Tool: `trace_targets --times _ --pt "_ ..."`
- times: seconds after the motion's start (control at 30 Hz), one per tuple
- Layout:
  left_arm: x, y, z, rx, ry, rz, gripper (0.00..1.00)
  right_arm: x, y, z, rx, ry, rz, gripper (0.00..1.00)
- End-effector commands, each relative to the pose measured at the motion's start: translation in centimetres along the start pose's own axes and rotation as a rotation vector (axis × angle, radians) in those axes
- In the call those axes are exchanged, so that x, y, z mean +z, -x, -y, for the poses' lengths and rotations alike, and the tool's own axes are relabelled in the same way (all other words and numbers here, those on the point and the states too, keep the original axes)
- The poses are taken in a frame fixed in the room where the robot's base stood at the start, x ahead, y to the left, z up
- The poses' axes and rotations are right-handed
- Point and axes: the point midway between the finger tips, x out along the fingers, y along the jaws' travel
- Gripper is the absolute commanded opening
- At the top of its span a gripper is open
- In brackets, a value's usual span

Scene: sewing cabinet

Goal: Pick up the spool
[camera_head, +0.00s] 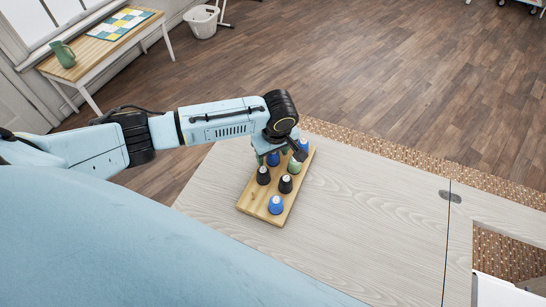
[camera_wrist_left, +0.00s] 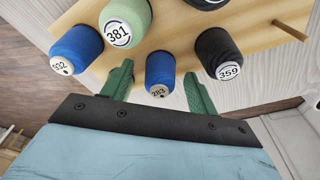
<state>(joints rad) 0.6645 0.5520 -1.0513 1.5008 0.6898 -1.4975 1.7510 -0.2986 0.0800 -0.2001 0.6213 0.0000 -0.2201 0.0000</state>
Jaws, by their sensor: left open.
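Several spools stand on a wooden board (camera_head: 248,203). A blue spool labelled 283 (camera_wrist_left: 160,76) lies between the two green fingers of my left gripper (camera_wrist_left: 160,88); the fingers are apart, one on each side. In the head view this blue spool (camera_head: 273,160) is partly hidden by my left gripper (camera_head: 272,153). Whether a finger touches it, I cannot tell. Beside it are a blue spool labelled 532 (camera_wrist_left: 74,50), a green spool labelled 381 (camera_wrist_left: 125,22) and a black spool labelled 359 (camera_wrist_left: 218,52). My right gripper is not in view.
Another black spool (camera_head: 285,184) and a blue spool (camera_head: 276,205) stand on the near part of the board. An empty peg (camera_wrist_left: 290,30) sticks up from it. The pale cabinet top (camera_head: 370,215) is clear to the right, up to an opening (camera_head: 508,255).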

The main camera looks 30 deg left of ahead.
Motion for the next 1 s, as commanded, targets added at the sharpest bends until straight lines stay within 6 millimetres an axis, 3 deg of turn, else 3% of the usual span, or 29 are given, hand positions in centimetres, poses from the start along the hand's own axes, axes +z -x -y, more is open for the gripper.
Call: trace_targets --times 0.17,0.53,0.83,1.0 --pt "0.0 0.0 0.0 0.001 0.000 0.000 0.59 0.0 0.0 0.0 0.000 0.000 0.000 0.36" --pt "0.0 0.0 0.0 0.000 0.000 0.000 0.12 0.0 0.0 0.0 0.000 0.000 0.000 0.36" --pt "0.0 0.2 0.0 0.000 0.000 0.001 0.12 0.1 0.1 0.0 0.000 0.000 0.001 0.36" --pt "-0.4 2.4 0.0 0.002 0.000 0.000 0.12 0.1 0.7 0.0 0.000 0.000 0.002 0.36"
